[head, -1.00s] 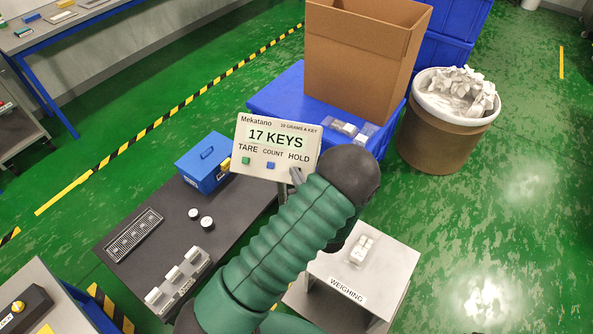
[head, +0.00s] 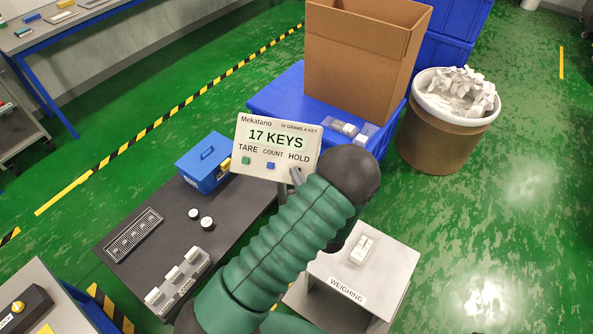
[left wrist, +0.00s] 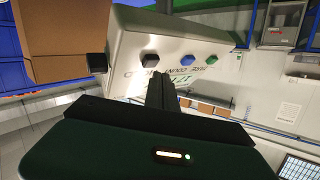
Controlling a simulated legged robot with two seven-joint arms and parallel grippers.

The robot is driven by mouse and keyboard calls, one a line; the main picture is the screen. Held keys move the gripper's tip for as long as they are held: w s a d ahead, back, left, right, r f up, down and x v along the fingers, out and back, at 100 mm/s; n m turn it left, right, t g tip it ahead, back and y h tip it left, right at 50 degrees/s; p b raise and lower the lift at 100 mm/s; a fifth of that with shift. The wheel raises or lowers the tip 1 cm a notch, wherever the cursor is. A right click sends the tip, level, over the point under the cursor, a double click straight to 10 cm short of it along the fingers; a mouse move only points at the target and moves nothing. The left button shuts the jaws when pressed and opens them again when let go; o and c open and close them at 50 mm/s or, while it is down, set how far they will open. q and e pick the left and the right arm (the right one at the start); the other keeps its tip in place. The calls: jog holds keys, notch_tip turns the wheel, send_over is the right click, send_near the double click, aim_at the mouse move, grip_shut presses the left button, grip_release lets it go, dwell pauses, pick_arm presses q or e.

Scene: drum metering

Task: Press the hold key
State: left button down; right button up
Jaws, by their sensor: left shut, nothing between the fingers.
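The Mekatano indicator panel (head: 277,147) reads "17 KEYS". Its labels are TARE, COUNT and HOLD. A green key (head: 246,160) sits under TARE and a blue key (head: 270,165) under COUNT. In the left wrist view the shut left fingers (left wrist: 160,88) point at the panel's keyed face, beside a dark key (left wrist: 149,58) in line with the blue and green ones. I cannot tell whether they touch. My right gripper is out of view.
A weighing platform (head: 327,268) with a small pale pack stands below my left arm. A dark table (head: 150,215) holds a blue box (head: 205,165) and white-topped parts. A cardboard box (head: 365,60) and a full bin (head: 440,140) stand behind. Green floor at right is open.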

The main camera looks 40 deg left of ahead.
pick_arm(q)
jog(key=shift+f, duration=0.1)
dwell(0.4)
jog(key=shift+w+a+f, duration=0.1)
jog(key=shift+w+a, duration=0.05)
jog(key=shift+w, duration=0.05)
jog(key=shift+w+a+f+b, duration=0.1)
jog(key=shift+w+f+b, duration=0.15)
jog(key=shift+b, duration=0.2)
dwell(0.4)
dwell(0.4)
jog(key=shift+s+d+r+p, duration=0.25)
jog(key=shift+s+r+p, duration=0.3)
